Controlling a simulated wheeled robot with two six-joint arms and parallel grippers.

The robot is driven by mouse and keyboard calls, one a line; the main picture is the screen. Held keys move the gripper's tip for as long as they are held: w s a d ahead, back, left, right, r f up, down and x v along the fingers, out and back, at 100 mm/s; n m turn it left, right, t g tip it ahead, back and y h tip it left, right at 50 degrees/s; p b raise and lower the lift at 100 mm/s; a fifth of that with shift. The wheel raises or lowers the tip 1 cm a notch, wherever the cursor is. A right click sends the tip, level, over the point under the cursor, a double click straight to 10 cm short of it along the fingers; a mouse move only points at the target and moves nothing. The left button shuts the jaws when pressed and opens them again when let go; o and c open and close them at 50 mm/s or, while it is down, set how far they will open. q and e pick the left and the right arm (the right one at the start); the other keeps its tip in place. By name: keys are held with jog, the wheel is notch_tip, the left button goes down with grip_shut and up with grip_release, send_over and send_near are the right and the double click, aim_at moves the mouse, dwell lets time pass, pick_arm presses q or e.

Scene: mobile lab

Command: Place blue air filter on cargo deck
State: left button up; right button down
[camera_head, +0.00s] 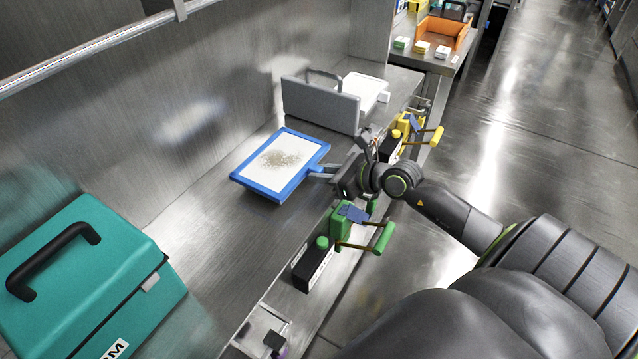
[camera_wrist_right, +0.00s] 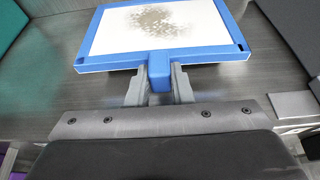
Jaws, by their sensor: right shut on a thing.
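The blue air filter (camera_head: 279,164) is a flat panel with a blue frame and a white face with a brown-grey dirt patch. It is over the metal deck (camera_head: 190,236), in the middle of the head view. My right gripper (camera_head: 325,171) is shut on the tab at its near edge. In the right wrist view the filter (camera_wrist_right: 160,30) fills the top, and the gripper fingers (camera_wrist_right: 158,90) clasp its blue tab. I cannot tell whether the filter touches the deck. My left gripper is not in view.
A teal case (camera_head: 90,270) stands at the lower left. A grey case (camera_head: 320,104) stands behind the filter. Green (camera_head: 345,222) and yellow (camera_head: 408,128) clamp-like fixtures line the deck's right edge. An orange bin (camera_head: 441,34) sits on a farther table. The deck between teal case and filter is clear.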

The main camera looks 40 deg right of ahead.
aim_at(323, 192)
notch_tip(323, 192, down, 3)
jog(key=shift+r+b, duration=0.1)
jog(key=shift+b, duration=0.25)
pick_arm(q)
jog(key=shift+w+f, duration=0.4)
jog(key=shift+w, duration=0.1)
pick_arm(e)
jog(key=shift+f, duration=0.35)
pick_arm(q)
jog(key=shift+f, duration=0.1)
pick_arm(e)
jog(key=shift+f, duration=0.1)
jog(key=c, duration=1.3)
grip_release()
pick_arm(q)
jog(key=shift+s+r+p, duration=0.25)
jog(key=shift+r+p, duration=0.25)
pick_arm(e)
jog(key=v, duration=1.2)
